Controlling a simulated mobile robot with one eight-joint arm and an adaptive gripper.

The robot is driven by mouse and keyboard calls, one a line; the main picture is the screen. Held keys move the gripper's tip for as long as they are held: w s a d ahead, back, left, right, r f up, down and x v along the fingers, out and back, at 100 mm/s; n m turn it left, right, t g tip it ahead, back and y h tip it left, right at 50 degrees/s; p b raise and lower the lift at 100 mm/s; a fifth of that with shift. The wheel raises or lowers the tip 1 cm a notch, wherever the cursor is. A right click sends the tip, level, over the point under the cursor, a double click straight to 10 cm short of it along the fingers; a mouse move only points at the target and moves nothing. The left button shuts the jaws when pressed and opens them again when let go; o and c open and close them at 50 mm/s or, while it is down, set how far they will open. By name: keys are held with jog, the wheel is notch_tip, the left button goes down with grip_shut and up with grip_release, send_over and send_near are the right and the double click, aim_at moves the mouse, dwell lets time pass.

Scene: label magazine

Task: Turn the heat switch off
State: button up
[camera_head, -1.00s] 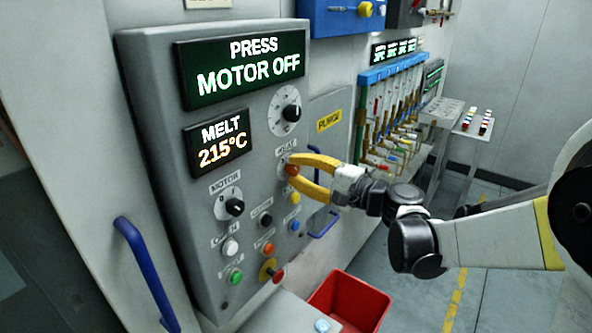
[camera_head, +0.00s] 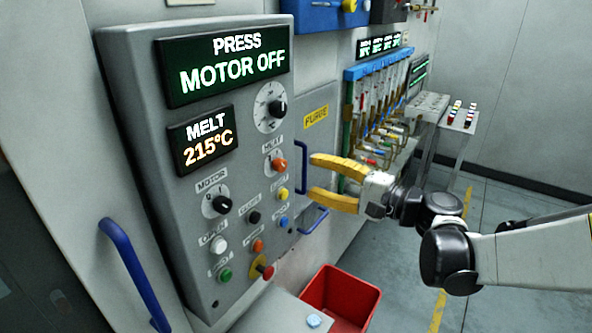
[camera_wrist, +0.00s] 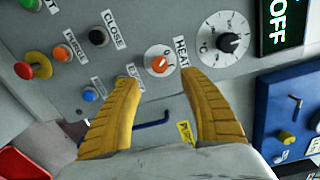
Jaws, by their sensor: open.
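The heat switch (camera_head: 279,165) is an orange-red knob on a white round plate, under a HEAT label, on the grey control panel (camera_head: 140,110). In the wrist view the heat switch (camera_wrist: 159,64) sits ahead, between the lines of the two fingers. Its pointer direction is hard to read for sure. My gripper (camera_head: 312,176) has yellow fingers, spread open and empty. It stands to the right of the switch in the head view, apart from it and touching nothing. The display (camera_head: 205,143) reads MELT 215°C.
Near the switch are a dial (camera_head: 270,107), the motor switch (camera_head: 222,204) and several push buttons, with a red stop button (camera_head: 266,271) low down. Blue handles (camera_head: 135,270) stick out beside the panel. A red bin (camera_head: 340,298) stands below.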

jog(key=v, duration=0.3)
jog(key=shift+a, duration=0.1)
jog(key=s+a+f+n+g+h+b, duration=0.1)
jog(key=s+f+n+g+h+b, duration=0.25)
jog(key=s+f+h, duration=0.55)
jog(key=s+d+f+n+h+b, duration=0.2)
jog(key=s+d+f+n+h, duration=0.3)
jog(key=s+d+f, duration=0.2)
jog(key=s+d, duration=0.2)
jog(key=s, duration=0.1)
jog(key=shift+s+d+f+n, duration=0.2)
jog(key=shift+s+f+n, duration=0.1)
jog(key=shift+f+n, duration=0.1)
